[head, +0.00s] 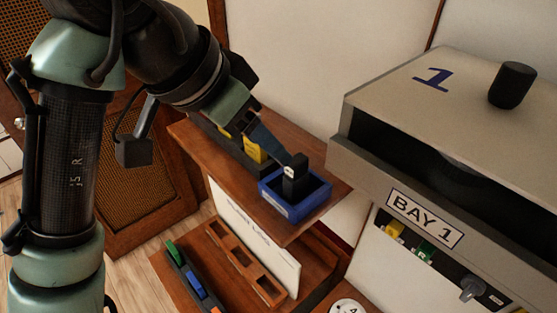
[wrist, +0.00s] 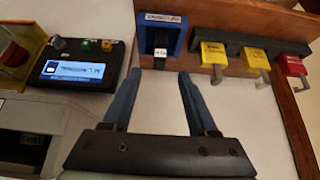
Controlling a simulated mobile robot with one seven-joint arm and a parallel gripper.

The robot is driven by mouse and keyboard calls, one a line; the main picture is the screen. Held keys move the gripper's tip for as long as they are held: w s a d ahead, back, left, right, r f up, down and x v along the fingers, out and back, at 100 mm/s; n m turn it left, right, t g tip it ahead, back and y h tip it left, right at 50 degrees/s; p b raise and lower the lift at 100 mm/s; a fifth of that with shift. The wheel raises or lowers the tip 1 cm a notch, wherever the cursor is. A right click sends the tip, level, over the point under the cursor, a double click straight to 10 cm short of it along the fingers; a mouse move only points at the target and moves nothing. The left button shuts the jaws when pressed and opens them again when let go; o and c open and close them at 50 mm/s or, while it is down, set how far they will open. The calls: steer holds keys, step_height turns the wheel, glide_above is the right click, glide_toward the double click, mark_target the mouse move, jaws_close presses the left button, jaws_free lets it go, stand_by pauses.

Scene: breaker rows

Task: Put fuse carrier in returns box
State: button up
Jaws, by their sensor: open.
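The black fuse carrier (head: 295,181), with a small white label, stands upright inside the blue returns box (head: 312,205), its top rising above the rim. In the wrist view the carrier (wrist: 160,42) shows within the blue box (wrist: 179,42), its label toward me. My gripper (head: 287,161) is at the carrier's upper end in the head view. In the wrist view my gripper (wrist: 160,75) is open, its two blue-grey fingers spread wide with nothing held between them. The tips lie just short of the label, and I cannot tell whether either touches the carrier. The carrier's foot is hidden by the box walls.
The box stands at the end of a wooden shelf (head: 300,232). Beside it is a rack with yellow padlocks (wrist: 214,54) and a red padlock (wrist: 292,66). The BAY 1 cabinet (head: 400,150) stands close on the right. A lower wooden rack (head: 245,262) sits below.

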steer(key=w+d+r+n+t+h, duration=0.1)
steer(key=w+d+r+t+h, duration=0.15)
steer(key=d+r+t, duration=0.35)
steer(key=w+d+r+n+t+h, duration=0.1)
steer(key=w+d+r+t, duration=0.25)
steer(key=r, duration=0.35)
steer(key=s+a+r+n+t+y, duration=0.2)
steer(key=s+r+n+t+y, duration=0.1)
steer(key=s+r+t, duration=0.3)
steer(key=s+a+r+n+t+y, duration=0.3)
steer(key=s+r+n+t+y, duration=0.1)
steer(key=s+r+t, duration=0.3)
steer(key=shift+s+a+r+y, duration=0.2)
steer(key=shift+s+r+y, duration=0.05)
steer(key=shift+r+y, duration=0.35)
